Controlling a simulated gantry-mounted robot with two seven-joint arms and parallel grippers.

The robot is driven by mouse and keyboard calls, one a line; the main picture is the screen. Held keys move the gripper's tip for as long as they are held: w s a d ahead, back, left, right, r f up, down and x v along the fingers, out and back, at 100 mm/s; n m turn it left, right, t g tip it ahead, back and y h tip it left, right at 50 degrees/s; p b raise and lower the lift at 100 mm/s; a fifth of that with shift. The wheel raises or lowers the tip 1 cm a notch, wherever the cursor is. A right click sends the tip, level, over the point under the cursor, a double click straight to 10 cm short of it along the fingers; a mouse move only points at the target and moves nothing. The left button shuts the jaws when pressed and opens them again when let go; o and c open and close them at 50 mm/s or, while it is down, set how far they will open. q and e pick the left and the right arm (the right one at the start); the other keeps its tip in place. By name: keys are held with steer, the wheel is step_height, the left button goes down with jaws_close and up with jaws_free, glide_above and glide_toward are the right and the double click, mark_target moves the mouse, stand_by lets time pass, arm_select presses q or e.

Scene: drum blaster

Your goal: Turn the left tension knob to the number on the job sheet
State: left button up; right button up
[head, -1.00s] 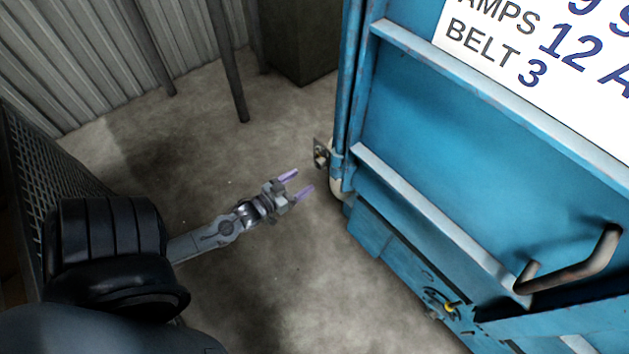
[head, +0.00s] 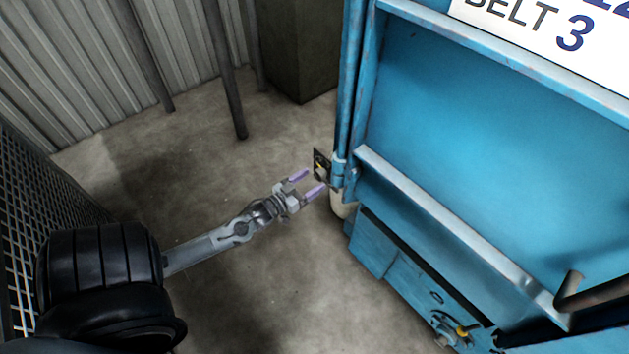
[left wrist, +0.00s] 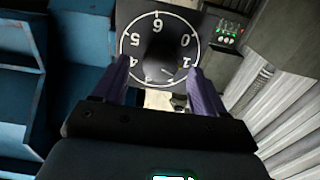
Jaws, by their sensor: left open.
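The job sheet (head: 520,22) is partly in view at the upper right of the head view and reads BELT 3. The left tension knob (left wrist: 160,55) is dark and round, on a black dial plate numbered 0 to 6. A small light mark on its lower right edge lies near 1 and 2; the exact reading is unclear. In the head view the knob's plate (head: 321,163) juts from the blue machine's left edge. My left gripper (head: 315,180) is open, its purple fingertips close to the plate. In the left wrist view its fingers (left wrist: 160,72) lie either side of the knob; contact is unclear.
The blue machine (head: 460,130) fills the right side, with a bent handle (head: 590,292) and a small yellow-marked fitting (head: 462,332) low down. A control with green lights (left wrist: 228,35) is beside the dial. Mesh stands at left; bare floor lies between.

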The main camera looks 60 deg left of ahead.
arm_select(q)
steer(key=shift+w+a, duration=0.2)
steer(key=shift+w, duration=0.95)
steer(key=c, duration=1.1)
steer(key=shift+o, duration=0.2)
steer(key=shift+r+m+p, duration=0.2)
steer(key=shift+m+p, duration=1.15)
steer(key=shift+m, duration=0.45)
steer(key=m+p, duration=0.2)
steer(key=m, duration=0.2)
steer(key=shift+a+m+p, duration=0.1)
steer(key=shift+m+p, duration=0.2)
steer(key=shift+p, duration=0.05)
steer(key=m+p, duration=0.2)
steer(key=m, duration=0.2)
steer(key=shift+m, duration=0.3)
steer(key=shift+f+m+p, duration=0.1)
steer(key=shift+m+p, duration=0.7)
steer(key=shift+m, duration=1.5)
